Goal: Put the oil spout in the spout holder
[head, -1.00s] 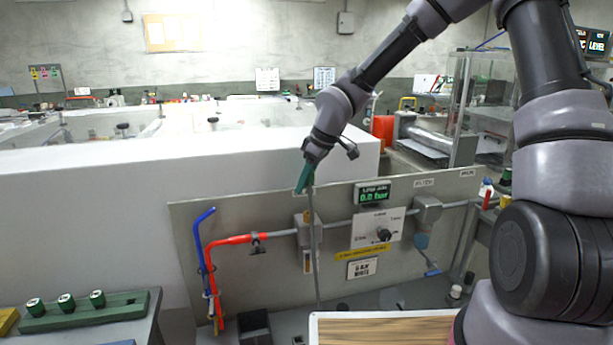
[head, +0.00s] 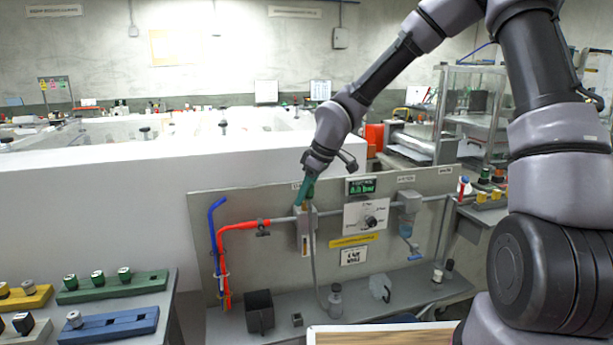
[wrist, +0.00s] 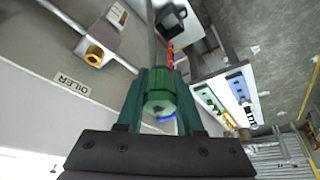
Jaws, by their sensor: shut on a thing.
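My gripper (head: 304,191) has teal fingers and hangs in front of the upright grey panel, near the oiler (head: 306,230). It is shut on the oil spout, whose green ribbed end (wrist: 160,98) sits between the fingers in the wrist view. The spout's long thin grey tube (head: 314,255) hangs down from the gripper, and its low end shows near a grey bottle (head: 335,300) on the bench. I cannot tell whether they touch. A small dark block (head: 297,320) and a black open box (head: 260,312) stand on the bench. I cannot tell which thing is the spout holder.
Red and blue hoses (head: 222,250) run down the panel's left side. A clear jug (head: 380,288) stands right of the bottle. Green, yellow and blue racks (head: 110,322) lie on the left table. A wood-topped board (head: 385,336) is in the near foreground.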

